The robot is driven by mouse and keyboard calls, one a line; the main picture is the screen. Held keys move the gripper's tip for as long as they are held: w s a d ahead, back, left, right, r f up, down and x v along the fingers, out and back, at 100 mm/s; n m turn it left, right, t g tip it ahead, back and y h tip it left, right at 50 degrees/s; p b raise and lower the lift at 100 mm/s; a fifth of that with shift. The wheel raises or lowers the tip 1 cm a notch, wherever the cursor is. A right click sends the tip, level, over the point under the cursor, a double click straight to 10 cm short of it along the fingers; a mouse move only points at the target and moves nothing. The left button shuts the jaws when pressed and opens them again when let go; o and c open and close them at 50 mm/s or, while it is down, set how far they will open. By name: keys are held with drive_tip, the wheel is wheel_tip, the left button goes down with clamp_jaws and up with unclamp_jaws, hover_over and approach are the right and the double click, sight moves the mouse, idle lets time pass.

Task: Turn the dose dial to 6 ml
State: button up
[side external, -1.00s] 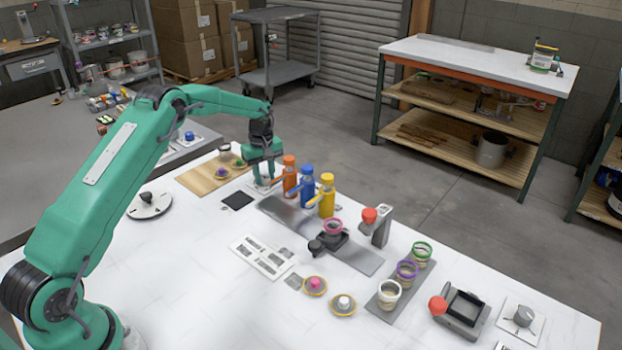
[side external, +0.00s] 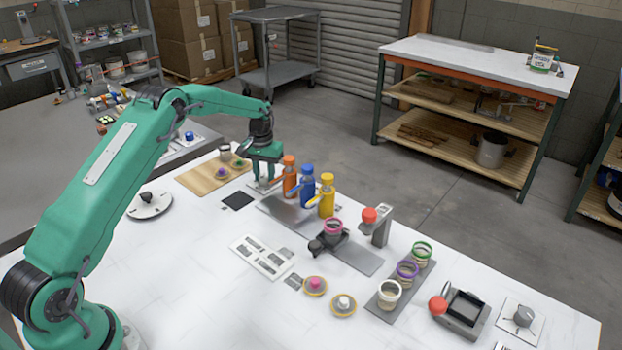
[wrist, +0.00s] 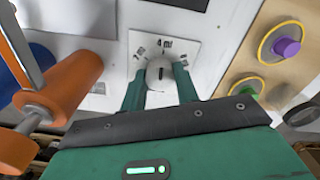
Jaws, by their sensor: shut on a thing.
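The dose dial is a pale round knob (wrist: 158,68) on a white square plate (wrist: 172,38) in the wrist view. The plate's top label reads "4 ml"; tilted labels to the left and right are too small to read surely. A dark mark on the knob stands nearly upright, roughly in line with "4 ml". My gripper (wrist: 160,82) is shut on the knob, one green finger on each side. In the side external view, my gripper (side external: 264,178) points down at the dial, left of the orange bottle, and largely hides it.
Orange (side external: 290,180), blue (side external: 307,190) and yellow (side external: 327,200) bottles stand close right of my gripper. A dark square pad (side external: 237,200) lies in front.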

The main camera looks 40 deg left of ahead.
sight(264, 176)
drive_tip(key=m, duration=0.6)
drive_tip(key=shift+m, duration=0.3)
drive_tip(key=m, duration=0.6)
drive_tip(key=shift+r, duration=0.1)
drive_tip(key=o, duration=1)
drive_tip(key=shift+c, duration=0.2)
wheel_tip(264, 176, up, 7)
drive_tip(key=shift+r, duration=0.35)
drive_tip(key=shift+r, duration=0.1)
